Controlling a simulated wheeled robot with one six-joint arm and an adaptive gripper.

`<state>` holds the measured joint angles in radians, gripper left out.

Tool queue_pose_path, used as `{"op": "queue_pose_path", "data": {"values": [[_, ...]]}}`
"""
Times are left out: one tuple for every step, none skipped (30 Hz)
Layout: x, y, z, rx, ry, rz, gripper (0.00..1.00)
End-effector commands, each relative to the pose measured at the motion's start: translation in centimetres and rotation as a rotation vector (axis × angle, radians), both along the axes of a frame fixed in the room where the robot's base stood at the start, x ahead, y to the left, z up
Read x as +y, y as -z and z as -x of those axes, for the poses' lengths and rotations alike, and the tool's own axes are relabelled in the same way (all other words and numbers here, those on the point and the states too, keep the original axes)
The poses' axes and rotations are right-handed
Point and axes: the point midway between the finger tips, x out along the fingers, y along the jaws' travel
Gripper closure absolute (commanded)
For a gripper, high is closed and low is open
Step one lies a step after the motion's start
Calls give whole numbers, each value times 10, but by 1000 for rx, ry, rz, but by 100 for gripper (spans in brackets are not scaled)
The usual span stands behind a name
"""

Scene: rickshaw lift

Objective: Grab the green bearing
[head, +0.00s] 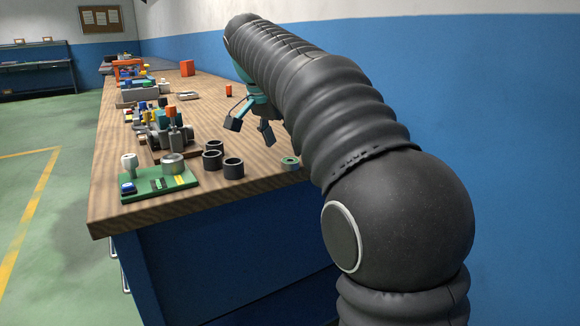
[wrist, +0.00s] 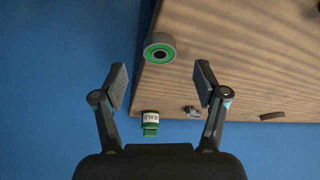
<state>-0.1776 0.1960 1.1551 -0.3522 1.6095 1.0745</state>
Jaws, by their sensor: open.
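The green bearing (wrist: 160,53) is a short ring with a grey outer side, a green face and a dark centre. In the wrist view it sits on the wooden bench by the left edge, just beyond the fingertips and about midway between them. What looks like the same ring (head: 290,162) shows in the head view at the bench's near edge beside my arm. My gripper (wrist: 160,83) is open and empty, with its fingers spread wide. In the head view my gripper (head: 250,127) hangs above the bench, partly hidden by my arm.
A green and white container (wrist: 150,122) and a small grey part (wrist: 190,112) lie near the bench edge. Several dark cylinders (head: 212,160) and a green board (head: 160,186) stand on the bench (head: 240,193). The wood around the bearing is mostly clear.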

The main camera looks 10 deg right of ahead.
Motion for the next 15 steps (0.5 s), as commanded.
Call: {"op": "queue_pose_path", "data": {"values": [[-2, 10, -1, 2, 1, 0, 28], [-3, 14, -2, 2, 1, 0, 28], [-5, 20, -3, 3, 1, 1, 28], [-6, 23, -4, 2, 1, 0, 28], [-7, 27, -5, 2, 1, 0, 28], [-9, 31, -6, 2, 1, 0, 28], [-10, 33, -7, 1, 0, 0, 28], [-11, 35, -7, 1, 0, 1, 28], [-11, 37, -8, 1, 0, 1, 28], [-12, 38, -8, 1, 0, 1, 28], [-12, 38, -8, 1, 0, 1, 28], [-12, 38, -8, 0, 0, 0, 28], [-12, 38, -8, 0, 0, 0, 28], [-12, 38, -8, 0, 0, 0, 28], [-12, 38, -8, 0, 0, 0, 28]]}}
